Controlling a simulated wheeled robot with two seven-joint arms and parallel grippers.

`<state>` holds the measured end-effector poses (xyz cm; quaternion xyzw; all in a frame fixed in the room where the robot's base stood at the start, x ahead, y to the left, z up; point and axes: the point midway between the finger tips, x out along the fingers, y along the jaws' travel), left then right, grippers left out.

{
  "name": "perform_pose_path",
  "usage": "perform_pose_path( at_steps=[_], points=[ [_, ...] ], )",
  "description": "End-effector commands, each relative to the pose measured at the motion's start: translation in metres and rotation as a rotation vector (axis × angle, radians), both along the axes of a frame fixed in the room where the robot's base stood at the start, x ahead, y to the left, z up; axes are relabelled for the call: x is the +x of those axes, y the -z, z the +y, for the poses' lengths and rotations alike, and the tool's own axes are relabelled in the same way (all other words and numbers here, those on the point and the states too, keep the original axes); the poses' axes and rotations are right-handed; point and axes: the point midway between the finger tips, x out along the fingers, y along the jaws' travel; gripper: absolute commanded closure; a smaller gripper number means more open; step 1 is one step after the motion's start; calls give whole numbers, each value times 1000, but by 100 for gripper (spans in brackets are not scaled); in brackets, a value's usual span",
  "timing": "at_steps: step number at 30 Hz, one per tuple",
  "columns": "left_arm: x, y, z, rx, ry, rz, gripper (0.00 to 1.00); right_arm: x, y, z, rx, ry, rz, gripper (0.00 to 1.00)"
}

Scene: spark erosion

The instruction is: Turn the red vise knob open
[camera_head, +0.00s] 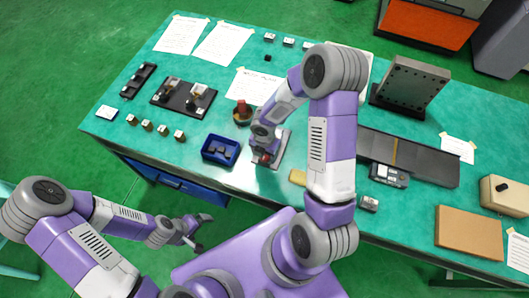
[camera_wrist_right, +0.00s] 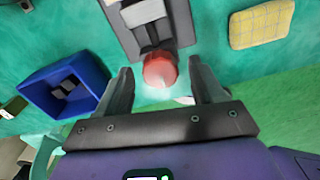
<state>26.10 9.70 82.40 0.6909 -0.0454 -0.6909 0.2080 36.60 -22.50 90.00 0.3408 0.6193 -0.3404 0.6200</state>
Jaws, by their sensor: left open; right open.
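The red vise knob (camera_wrist_right: 160,70) is round and sits at the near end of the grey vise (camera_wrist_right: 181,22) in the right wrist view. In the head view the knob (camera_head: 265,157) is partly covered by my right gripper (camera_head: 264,152). In the right wrist view my right gripper (camera_wrist_right: 160,74) is open, with one finger on each side of the knob and a visible gap to both. I cannot tell how far the fingertips are above the knob. My left gripper (camera_head: 192,232) is open and empty, in front of the table.
A blue bin (camera_head: 220,150) with dark parts stands left of the vise; it also shows in the wrist view (camera_wrist_right: 92,62). A yellow pad (camera_wrist_right: 261,24) lies to the right. A red-brown round piece (camera_head: 242,110) stands behind the bin. A dark fixture plate (camera_head: 184,98) lies further left.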

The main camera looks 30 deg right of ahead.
Motion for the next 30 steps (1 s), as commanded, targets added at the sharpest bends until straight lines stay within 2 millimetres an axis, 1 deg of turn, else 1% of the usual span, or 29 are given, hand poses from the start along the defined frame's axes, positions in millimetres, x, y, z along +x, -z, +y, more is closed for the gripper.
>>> perform_pose_path(
  at_steps=[2,5,12,16,21,30],
  points=[
    [0,-1,0,0,0,0,7,0,-1,0,0,1,0,32],
    [0,-4,0,0,0,0,7,0,-11,0,1,3,-1,32],
    [0,-17,0,0,0,0,7,0,-52,-1,0,3,-4,32],
    [0,-21,0,0,0,0,7,0,-68,0,0,1,-2,32],
    [0,-23,0,0,0,0,7,0,-76,0,0,0,0,32],
    [0,-22,0,0,0,0,7,0,-76,0,0,0,0,32]
  ],
)
